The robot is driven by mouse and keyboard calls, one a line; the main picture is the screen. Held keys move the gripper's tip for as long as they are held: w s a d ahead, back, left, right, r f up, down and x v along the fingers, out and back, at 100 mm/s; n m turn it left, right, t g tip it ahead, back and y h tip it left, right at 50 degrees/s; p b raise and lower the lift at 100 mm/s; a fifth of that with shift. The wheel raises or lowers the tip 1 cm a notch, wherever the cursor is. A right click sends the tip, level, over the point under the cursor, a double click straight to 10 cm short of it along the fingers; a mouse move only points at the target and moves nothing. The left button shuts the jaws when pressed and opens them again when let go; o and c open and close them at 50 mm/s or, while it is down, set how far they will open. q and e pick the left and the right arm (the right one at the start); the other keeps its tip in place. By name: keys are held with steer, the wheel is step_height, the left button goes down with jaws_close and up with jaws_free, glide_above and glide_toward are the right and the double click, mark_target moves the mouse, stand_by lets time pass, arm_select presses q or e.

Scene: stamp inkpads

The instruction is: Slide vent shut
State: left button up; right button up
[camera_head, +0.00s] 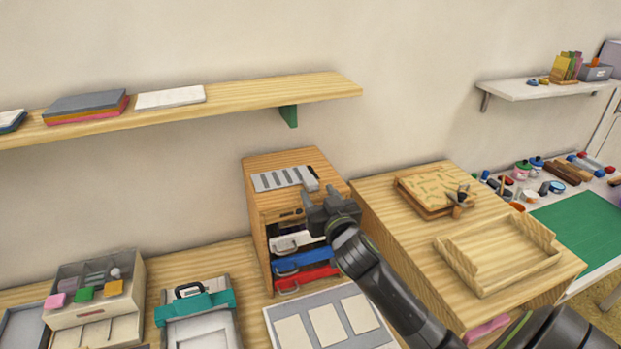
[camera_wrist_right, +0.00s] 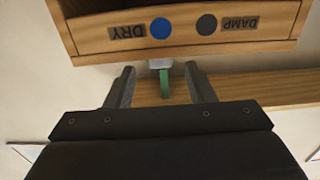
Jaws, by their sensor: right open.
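The vent (camera_head: 272,181) is a pale grey plate with dark slots on top of the wooden cabinet (camera_head: 258,211). A small grey tab shows at its right end, close to my right gripper (camera_head: 320,192). In the right wrist view, my right gripper (camera_wrist_right: 160,78) is open, and a small light grey tab (camera_wrist_right: 160,62) lies ahead between its fingertips. I cannot tell whether the fingers touch it. A wooden panel there (camera_wrist_right: 180,48) has DRY and DAMP labels beside a blue dot and a dark dot. My left gripper is out of view.
Below the vent, the cabinet has white, blue (camera_head: 297,262) and red drawers. A wall shelf (camera_head: 235,96) with a green bracket (camera_head: 289,116) is above. A wooden block top (camera_head: 385,205) with a tray stands to the right. A teal-clipped case (camera_head: 205,304) sits lower left.

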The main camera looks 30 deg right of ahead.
mark_target(314, 187)
steer(key=shift+p+x, duration=0.5)
steer(key=shift+x, duration=2.55)
jaws_close()
